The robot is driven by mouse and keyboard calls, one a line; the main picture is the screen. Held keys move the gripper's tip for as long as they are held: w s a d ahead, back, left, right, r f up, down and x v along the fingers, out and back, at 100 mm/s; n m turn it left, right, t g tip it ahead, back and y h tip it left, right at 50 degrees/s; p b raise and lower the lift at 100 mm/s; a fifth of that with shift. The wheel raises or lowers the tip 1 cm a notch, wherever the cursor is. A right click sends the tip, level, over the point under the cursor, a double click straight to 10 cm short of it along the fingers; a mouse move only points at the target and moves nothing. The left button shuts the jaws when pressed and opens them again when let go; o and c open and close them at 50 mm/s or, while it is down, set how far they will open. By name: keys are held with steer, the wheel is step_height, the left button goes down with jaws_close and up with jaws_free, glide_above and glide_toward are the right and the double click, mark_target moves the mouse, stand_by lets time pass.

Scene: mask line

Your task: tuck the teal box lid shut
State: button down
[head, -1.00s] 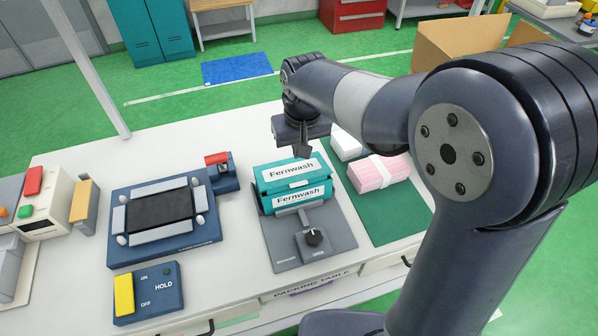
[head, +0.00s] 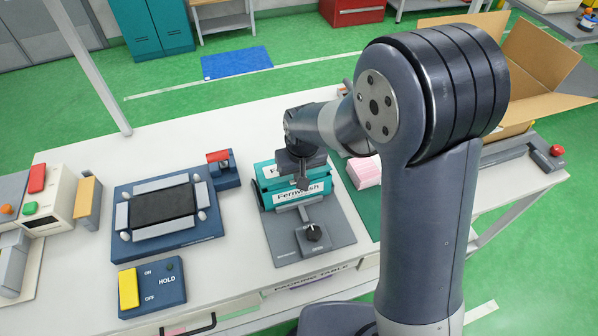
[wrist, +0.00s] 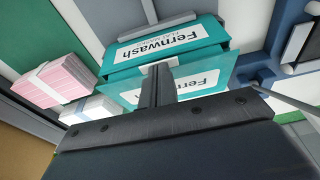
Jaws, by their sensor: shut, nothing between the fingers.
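The teal box (head: 317,188) labelled Fernwash sits in a grey fixture on the packing table. Its lid (head: 268,172) shows behind the front face and is partly hidden by my gripper. In the wrist view the front face (wrist: 205,33) and the lid panel (wrist: 212,70) show at an angle to each other, so the lid looks not flush. My gripper (head: 302,184) is shut and empty, pointing down over the lid near the front top edge. Its fingers (wrist: 157,72) cross the lid panel in the wrist view. I cannot tell whether they touch it.
Pink packs (head: 366,172) lie right on a green mat. A blue frame station (head: 165,250) and red-topped block (head: 219,157) stand left. An open carton (head: 540,55) is at the back right.

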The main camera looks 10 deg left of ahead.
steer(key=f+b, duration=0.1)
steer(key=b, duration=0.2)
steer(key=s+f+t+b, duration=0.1)
steer(key=b, duration=0.1)
steer(key=shift+d+f+y, duration=0.25)
steer(key=shift+f+y, duration=0.05)
steer(key=shift+r, duration=0.15)
steer(key=p+v, duration=0.2)
steer(key=v, duration=1.3)
steer(key=shift+w+a, duration=0.25)
steer(key=shift+w, duration=0.15)
